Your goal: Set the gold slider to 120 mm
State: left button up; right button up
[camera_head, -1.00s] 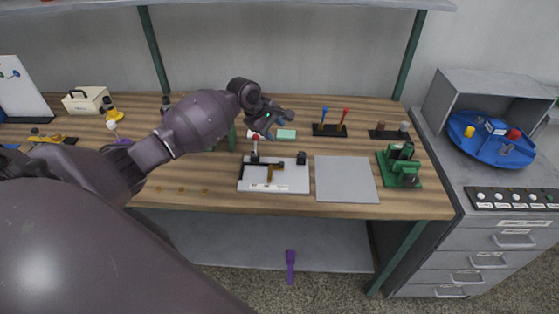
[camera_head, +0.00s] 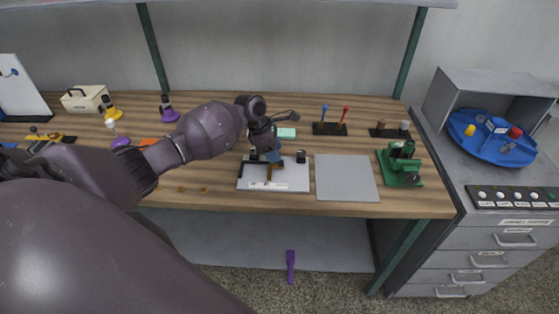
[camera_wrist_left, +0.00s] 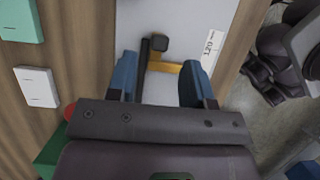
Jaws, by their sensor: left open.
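The gold slider (camera_head: 269,172) sits on a white board (camera_head: 297,177) in the middle of the bench. In the left wrist view the gold slider (camera_wrist_left: 166,67) shows as a gold bar beside a dark rail (camera_wrist_left: 144,62) with a black block. A white label (camera_wrist_left: 211,48) reading 120 lies at the board's edge. My left gripper (camera_head: 265,155) is over the board, pointing down. In the left wrist view its blue fingers (camera_wrist_left: 160,80) are apart, with the gold bar seen between them; I cannot tell the height gap. My right gripper is out of view.
A grey mat (camera_head: 346,178) and a green device (camera_head: 399,163) are right of the board. A mint block (camera_head: 286,132) and a stand with blue and red levers (camera_head: 330,129) are behind. A blue turntable (camera_head: 490,140) stands far right.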

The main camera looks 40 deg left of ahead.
pick_arm(q)
jog(key=shift+b+x, duration=0.3)
jog(key=shift+x, duration=1.75)
grip_shut()
